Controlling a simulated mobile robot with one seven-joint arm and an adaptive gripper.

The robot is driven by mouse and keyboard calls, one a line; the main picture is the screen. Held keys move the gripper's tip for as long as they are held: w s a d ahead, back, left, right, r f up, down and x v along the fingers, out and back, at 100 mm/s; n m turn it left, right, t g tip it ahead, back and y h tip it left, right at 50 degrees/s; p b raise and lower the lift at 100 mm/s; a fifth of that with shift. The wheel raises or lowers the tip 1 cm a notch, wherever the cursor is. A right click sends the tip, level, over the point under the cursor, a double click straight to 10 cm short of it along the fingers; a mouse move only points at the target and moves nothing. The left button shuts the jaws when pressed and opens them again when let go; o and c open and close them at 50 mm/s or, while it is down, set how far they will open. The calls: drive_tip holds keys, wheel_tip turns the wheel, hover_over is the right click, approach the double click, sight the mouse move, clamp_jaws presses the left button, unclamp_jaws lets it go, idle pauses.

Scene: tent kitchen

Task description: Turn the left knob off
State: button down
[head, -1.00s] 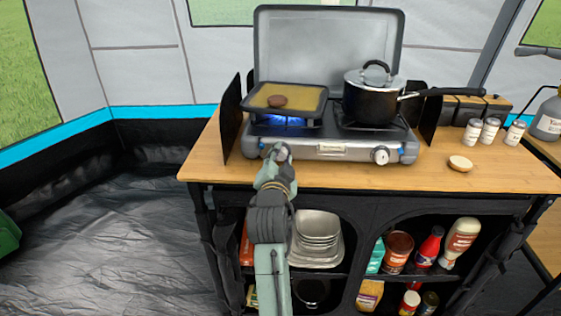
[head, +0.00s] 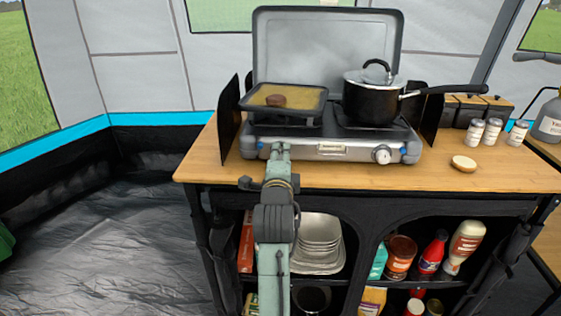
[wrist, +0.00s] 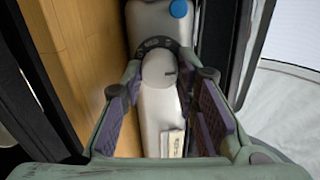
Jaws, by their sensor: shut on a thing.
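The two-burner camping stove (head: 333,148) stands on the wooden counter. Its left knob (wrist: 158,68) shows in the wrist view as a pale round dial with a dark ring, between my finger pads; in the head view my arm hides it. My gripper (wrist: 165,84) is shut on the left knob, at the stove's front panel; it also shows from behind in the head view (head: 278,152). The right knob (head: 382,156) is white and stands free of the gripper. No flame shows under the left burner.
A griddle pan (head: 286,98) with a brown patty sits on the left burner, and a lidded black pot (head: 373,103) on the right. Its handle reaches right. Black wind screens flank the stove.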

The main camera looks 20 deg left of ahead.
drive_tip(key=shift+m+b, duration=0.3)
drive_tip(key=shift+m, duration=0.5)
drive_tip(key=c, duration=1.5)
unclamp_jaws()
drive_tip(key=v, duration=0.7)
drive_tip(key=shift+s+d, duration=0.15)
drive_tip(key=shift+s, duration=0.1)
